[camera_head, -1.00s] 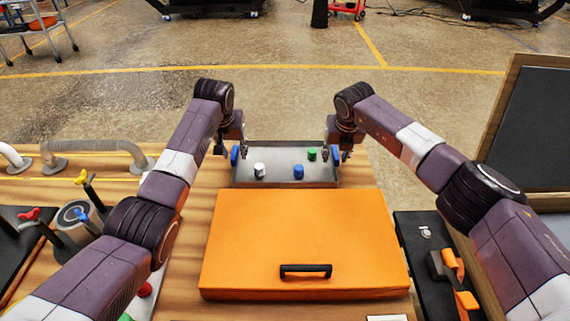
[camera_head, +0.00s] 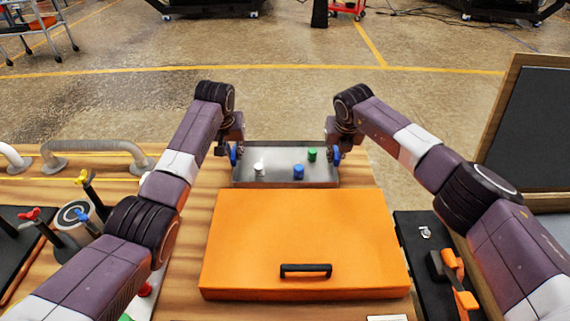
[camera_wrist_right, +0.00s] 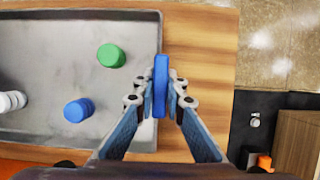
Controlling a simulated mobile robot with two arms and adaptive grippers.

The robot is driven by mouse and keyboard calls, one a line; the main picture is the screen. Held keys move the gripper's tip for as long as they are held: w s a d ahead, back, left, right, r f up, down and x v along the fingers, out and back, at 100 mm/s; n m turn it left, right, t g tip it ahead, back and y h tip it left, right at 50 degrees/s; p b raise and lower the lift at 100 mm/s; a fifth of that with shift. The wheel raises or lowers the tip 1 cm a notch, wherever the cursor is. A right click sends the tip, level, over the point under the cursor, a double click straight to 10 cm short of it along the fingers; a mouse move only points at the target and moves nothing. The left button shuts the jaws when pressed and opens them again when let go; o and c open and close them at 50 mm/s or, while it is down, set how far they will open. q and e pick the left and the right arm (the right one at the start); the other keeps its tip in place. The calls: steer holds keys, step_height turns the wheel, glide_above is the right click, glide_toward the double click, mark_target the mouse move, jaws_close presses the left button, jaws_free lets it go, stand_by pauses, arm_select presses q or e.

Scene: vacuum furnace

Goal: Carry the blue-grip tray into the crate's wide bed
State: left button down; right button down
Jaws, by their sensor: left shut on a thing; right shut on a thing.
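The blue-grip tray (camera_head: 275,152) is a shallow grey metal tray at the far end of the wooden table. It holds a white, a blue and a green cylinder. My left gripper (camera_head: 233,154) is shut on the tray's left blue grip. My right gripper (camera_head: 333,154) is shut on the right blue grip (camera_wrist_right: 160,86), which stands between its fingertips in the right wrist view. The tray looks level; I cannot tell whether it is clear of the table. A wood-framed dark panel (camera_head: 535,125) stands at the right, perhaps part of the crate; no wide bed is clearly visible.
An orange case (camera_head: 300,235) with a black handle lies just in front of the tray. Colored-knob fittings (camera_head: 85,205) and a grey pipe (camera_head: 95,148) are at the left. A black mat (camera_head: 415,225) with an orange-handled tool (camera_head: 455,275) is at the right.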

arm_select(q)
steer(key=shift+r, duration=0.1)
arm_select(e)
steer(key=shift+r, duration=0.15)
